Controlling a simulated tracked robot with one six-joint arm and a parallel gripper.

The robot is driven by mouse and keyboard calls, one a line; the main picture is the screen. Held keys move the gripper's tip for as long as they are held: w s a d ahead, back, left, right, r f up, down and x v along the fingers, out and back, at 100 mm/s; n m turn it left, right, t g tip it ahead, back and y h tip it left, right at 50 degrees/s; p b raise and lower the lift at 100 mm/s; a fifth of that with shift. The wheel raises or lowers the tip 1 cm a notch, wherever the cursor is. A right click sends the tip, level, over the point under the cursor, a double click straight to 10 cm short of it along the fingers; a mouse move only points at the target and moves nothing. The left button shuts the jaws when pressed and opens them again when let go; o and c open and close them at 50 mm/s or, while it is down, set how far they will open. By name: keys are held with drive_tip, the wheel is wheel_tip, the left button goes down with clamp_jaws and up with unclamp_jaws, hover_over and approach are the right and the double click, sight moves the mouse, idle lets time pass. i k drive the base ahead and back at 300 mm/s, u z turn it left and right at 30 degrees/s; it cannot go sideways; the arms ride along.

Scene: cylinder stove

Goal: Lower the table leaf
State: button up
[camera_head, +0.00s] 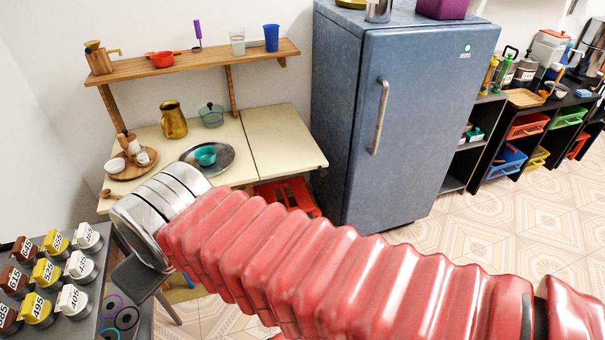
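The cream table (229,139) stands against the wall under a wooden shelf. Its right-hand section, the table leaf (284,140), is up and looks level with the rest of the top, with a dark seam between them. The leaf is bare. Its right end is close to the blue fridge. My red ribbed arm crosses the foreground from the lower right. Its metal end is in front of the table's near left corner. A dark part of my gripper (140,277) shows below that end; its fingertips cannot be made out. Any support under the leaf is hidden.
A round tray (222,166) with a teal bowl, a brass jug (173,120), a glass teapot (211,115) and a wooden board with cups are on the table. A red case (289,196) is under the leaf. A rack of numbered weights (47,275) stands at left.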

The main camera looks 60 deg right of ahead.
sight(280, 142)
drive_tip(key=u, duration=0.7)
drive_tip(key=k, duration=0.95)
drive_tip(key=z, duration=0.95)
drive_tip(key=i, duration=1)
drive_tip(key=z, duration=0.1)
